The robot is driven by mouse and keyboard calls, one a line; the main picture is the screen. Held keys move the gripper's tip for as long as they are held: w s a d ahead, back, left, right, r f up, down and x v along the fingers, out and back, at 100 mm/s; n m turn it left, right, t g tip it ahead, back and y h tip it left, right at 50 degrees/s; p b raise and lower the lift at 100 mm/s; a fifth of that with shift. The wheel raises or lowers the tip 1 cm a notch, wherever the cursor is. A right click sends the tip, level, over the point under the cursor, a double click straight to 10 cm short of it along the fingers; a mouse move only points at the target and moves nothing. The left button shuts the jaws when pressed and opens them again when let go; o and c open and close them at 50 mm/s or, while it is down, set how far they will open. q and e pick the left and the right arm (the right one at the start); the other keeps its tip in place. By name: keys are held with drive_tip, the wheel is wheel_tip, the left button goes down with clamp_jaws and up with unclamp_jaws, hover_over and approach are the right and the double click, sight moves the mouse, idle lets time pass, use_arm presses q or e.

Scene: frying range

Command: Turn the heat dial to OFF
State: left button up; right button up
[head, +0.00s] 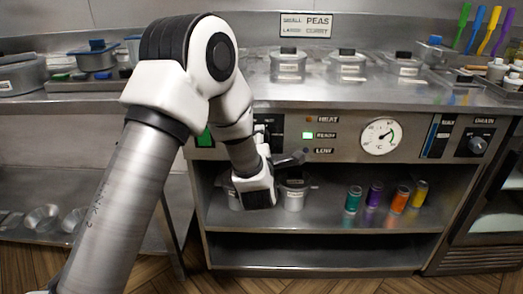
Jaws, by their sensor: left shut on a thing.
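My left arm comes in from the left and reaches to the steel control panel (343,149). Its gripper (291,159) is at the panel's lower edge, just left of the LOW lamp. Its dark fingers are shut, with little of what lies between them showing. The heat dial is not clearly visible; my gripper and wrist cover that part of the panel. The green READY lamp (308,135) is lit, below the HEAT lamp (308,119). A round white temperature gauge (381,136) sits to the right. My right gripper is out of view.
A DRAIN knob (478,146) is at the panel's right. Several coloured shakers (375,195) stand on the shelf below, right of a metal pot (292,197). Lidded containers (347,66) stand on the counter above. The lower shelf (320,247) is clear.

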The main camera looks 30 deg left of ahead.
use_arm(q)
drive_tip(key=shift+n+b, duration=1.85)
drive_tip(key=shift+n, duration=0.25)
drive_tip(key=o, duration=1.2)
drive_tip(key=shift+c, duration=0.2)
drive_tip(key=v, duration=1.2)
drive_tip(key=shift+s+a, duration=0.1)
drive_tip(key=shift+a, duration=0.05)
